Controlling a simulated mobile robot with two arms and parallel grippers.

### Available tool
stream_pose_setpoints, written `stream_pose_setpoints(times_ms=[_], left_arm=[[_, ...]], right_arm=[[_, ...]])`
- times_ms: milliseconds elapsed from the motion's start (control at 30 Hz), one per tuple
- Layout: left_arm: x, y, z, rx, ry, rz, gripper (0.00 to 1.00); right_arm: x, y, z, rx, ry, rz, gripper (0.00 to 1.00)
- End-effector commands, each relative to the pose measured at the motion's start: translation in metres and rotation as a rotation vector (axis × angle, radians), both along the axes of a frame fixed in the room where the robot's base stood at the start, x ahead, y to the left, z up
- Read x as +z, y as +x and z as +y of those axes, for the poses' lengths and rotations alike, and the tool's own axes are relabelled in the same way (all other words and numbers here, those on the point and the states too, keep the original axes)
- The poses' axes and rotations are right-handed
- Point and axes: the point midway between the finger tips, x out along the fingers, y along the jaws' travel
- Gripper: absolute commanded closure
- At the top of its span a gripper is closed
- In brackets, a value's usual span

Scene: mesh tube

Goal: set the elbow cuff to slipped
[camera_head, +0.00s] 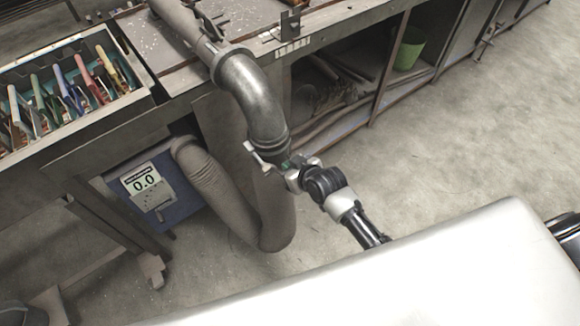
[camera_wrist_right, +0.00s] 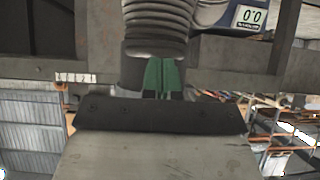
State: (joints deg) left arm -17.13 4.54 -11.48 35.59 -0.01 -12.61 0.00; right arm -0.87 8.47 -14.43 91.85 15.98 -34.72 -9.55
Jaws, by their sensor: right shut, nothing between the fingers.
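A grey metal elbow pipe (camera_head: 250,88) curves down from the bench top in the head view. A collar, seemingly the elbow cuff (camera_head: 271,144), circles its lower end, and a ribbed flexible hose (camera_head: 276,215) hangs just below. My right gripper (camera_head: 285,163) is at this joint, close against the cuff; whether it touches cannot be told. In the right wrist view its green fingers (camera_wrist_right: 164,78) are together with nothing between them, in front of a dark smooth band (camera_wrist_right: 140,72) under the ribbed hose (camera_wrist_right: 158,28). My left gripper is not in view.
A blue unit with a display reading 0.0 (camera_head: 143,182) stands under the bench at left. A tray of coloured-handled tools (camera_head: 130,88) sits on the bench. A green bin (camera_head: 409,50) stands on the shelf. The floor at right (camera_head: 480,130) is clear.

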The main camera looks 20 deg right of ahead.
Motion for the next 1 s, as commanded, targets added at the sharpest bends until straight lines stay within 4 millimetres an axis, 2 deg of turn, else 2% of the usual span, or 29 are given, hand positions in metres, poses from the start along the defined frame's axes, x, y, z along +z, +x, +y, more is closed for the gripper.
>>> stream_pose_setpoints(times_ms=[267,433,567,1000], left_arm=[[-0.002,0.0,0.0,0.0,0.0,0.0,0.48],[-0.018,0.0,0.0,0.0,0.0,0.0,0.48],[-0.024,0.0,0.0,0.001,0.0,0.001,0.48],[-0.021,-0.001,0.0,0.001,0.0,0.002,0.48]], right_arm=[[-0.003,0.0,0.0,0.0,0.0,0.0,1.0],[-0.035,0.0,0.0,0.001,-0.001,0.002,1.0],[-0.05,0.0,0.0,0.001,0.0,0.001,1.0],[-0.048,0.0,0.0,0.0,0.001,0.0,1.0]])
